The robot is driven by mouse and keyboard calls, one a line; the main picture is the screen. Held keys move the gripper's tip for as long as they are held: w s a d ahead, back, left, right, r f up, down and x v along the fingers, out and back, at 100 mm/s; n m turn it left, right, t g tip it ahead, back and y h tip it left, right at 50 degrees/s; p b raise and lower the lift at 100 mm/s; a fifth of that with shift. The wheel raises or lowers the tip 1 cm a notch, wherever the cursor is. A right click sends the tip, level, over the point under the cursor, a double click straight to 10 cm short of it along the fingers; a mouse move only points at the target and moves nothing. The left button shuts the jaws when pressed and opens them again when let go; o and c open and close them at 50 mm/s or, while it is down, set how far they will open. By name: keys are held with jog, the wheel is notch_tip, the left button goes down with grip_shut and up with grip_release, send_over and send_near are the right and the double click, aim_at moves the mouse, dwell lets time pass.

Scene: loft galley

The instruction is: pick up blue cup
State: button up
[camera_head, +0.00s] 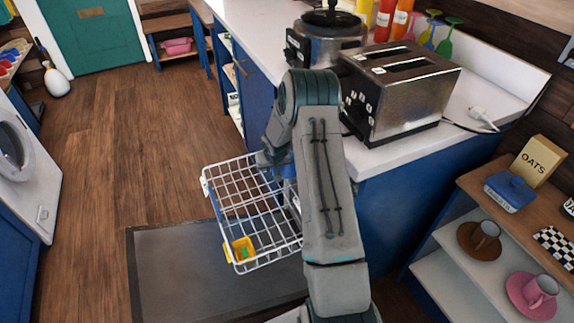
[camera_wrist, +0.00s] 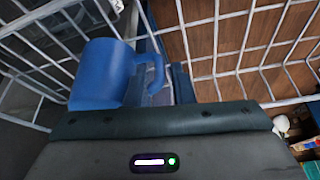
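The blue cup (camera_wrist: 102,75) shows in the wrist view, left of centre, close in front of my gripper, with its handle toward the right. My gripper (camera_wrist: 163,80) has its dark fingers apart, at the cup's handle. The handle overlaps the gap between the fingers; whether they touch it is not clear. In the head view my arm hides most of the gripper and cup; a bit of blue (camera_head: 288,171) shows beside the arm, over the white wire basket (camera_head: 222,190).
The wire basket holds a yellow item (camera_head: 243,248) and stands over a dark mat (camera_head: 170,275). The counter with a toaster (camera_head: 400,90) is close to my arm's right. A shelf with cups (camera_head: 487,236) is at the right. Open wooden floor lies left.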

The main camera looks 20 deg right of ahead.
grip_shut()
notch_tip(320, 180, up, 10)
jog(key=shift+p, duration=0.35)
dwell(1.0)
